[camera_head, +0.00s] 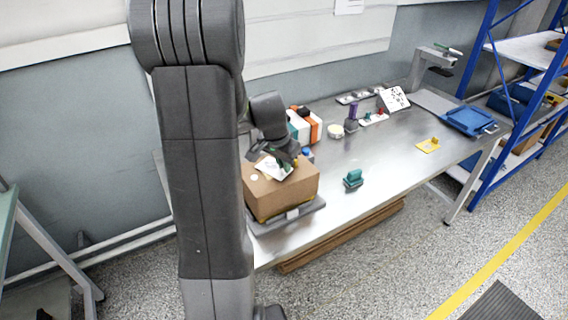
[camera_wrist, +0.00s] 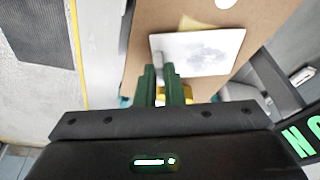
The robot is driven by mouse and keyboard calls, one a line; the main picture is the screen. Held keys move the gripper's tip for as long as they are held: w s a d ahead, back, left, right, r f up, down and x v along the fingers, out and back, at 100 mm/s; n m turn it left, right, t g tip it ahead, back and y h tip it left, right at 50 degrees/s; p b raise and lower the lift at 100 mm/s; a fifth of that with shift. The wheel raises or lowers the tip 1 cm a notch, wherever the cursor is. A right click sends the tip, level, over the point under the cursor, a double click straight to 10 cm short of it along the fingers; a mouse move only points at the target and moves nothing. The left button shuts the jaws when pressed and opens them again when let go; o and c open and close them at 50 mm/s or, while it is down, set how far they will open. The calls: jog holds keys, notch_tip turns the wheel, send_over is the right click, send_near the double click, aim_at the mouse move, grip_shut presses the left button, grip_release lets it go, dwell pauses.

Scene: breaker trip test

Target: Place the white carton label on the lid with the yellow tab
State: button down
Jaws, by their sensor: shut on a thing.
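A brown cardboard carton (camera_head: 296,196) stands on a grey platform at the near left of the table. The white carton label (camera_head: 275,168) has a dark smudged print and also shows in the wrist view (camera_wrist: 205,50). My gripper (camera_wrist: 163,80) is shut at the label's edge, with its green fingers close together and a small grey piece between them. In the head view my gripper (camera_head: 279,158) is over the carton top. The label is over the lid (camera_wrist: 250,20); I cannot tell whether it touches. Yellow bits (camera_wrist: 188,92) show behind the fingers, partly hidden.
A teal stamp-like object (camera_head: 353,178) stands right of the carton. Orange, white and black boxes (camera_head: 304,125) stand behind it. A yellow piece (camera_head: 429,145) and a blue tray (camera_head: 469,121) lie farther right. The table's middle is mostly clear.

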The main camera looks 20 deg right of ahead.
jog(key=shift+f, duration=0.3)
jog(key=c, duration=1.5)
grip_release()
jog(key=shift+r, duration=0.1)
jog(key=b+v, duration=0.1)
jog(key=v, duration=1.2)
jog(key=shift+r, duration=0.3)
